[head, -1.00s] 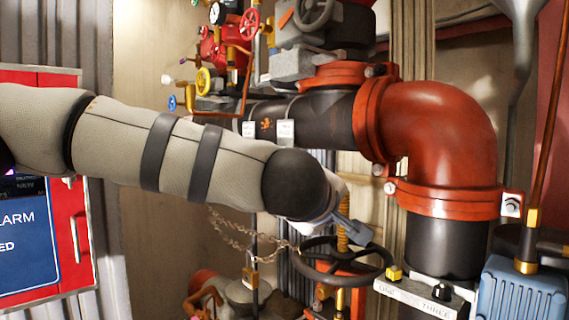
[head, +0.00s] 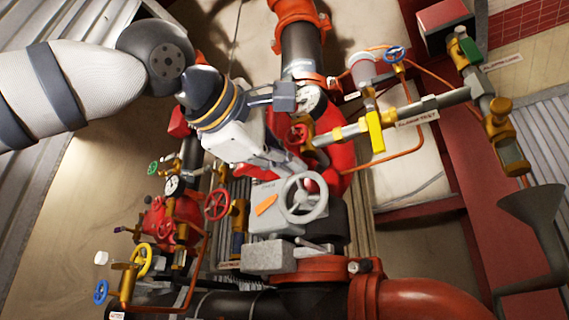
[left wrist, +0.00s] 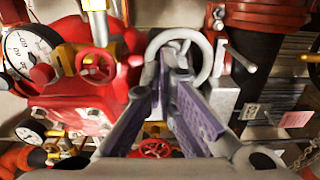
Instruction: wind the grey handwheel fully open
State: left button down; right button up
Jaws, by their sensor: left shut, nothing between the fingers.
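The grey handwheel (head: 303,197) is a spoked wheel on a grey gearbox (head: 275,222) with an orange pointer, near the middle of the head view. My left gripper (head: 292,163) reaches down from the upper left, its fingers just above the wheel's upper rim in the picture. In the left wrist view the grey handwheel (left wrist: 207,57) lies beyond my left fingers (left wrist: 172,65), which hide part of its middle. The fingers are together, with nothing between them. I cannot tell whether they touch the wheel. My right gripper is not in view.
A small red handwheel (head: 217,204) and a yellow handwheel (head: 141,260) sit to the left. A yellow-fitted test pipe (head: 375,128) crosses to the right. A large red elbow (head: 425,300) lies below.

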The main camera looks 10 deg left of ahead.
aim_at(321, 190)
pick_arm(q)
jog(key=shift+w+a+r, duration=0.3)
jog(key=shift+w, duration=0.35)
jog(key=shift+w+a+r, duration=0.25)
jog(key=shift+w+r, duration=0.05)
jog(key=shift+w, duration=0.3)
jog(key=a+f, duration=0.1)
jog(key=f, duration=0.1)
jog(key=w+a+f, duration=0.1)
jog(key=a+f, duration=0.1)
jog(key=shift+a, duration=0.3)
jog(key=d+f, duration=0.1)
jog(key=s+d+f, duration=0.1)
jog(key=d, duration=0.1)
jog(key=d+f, duration=0.1)
jog(key=shift+s+d, duration=0.2)
jog(key=shift+d, duration=0.1)
jog(key=d+r, duration=0.2)
jog(key=r, duration=0.1)
jog(key=shift+d, duration=0.4)
jog(key=shift+s+d+r, duration=0.1)
jog(key=shift+d+r, duration=0.05)
jog(key=shift+x, duration=0.9)
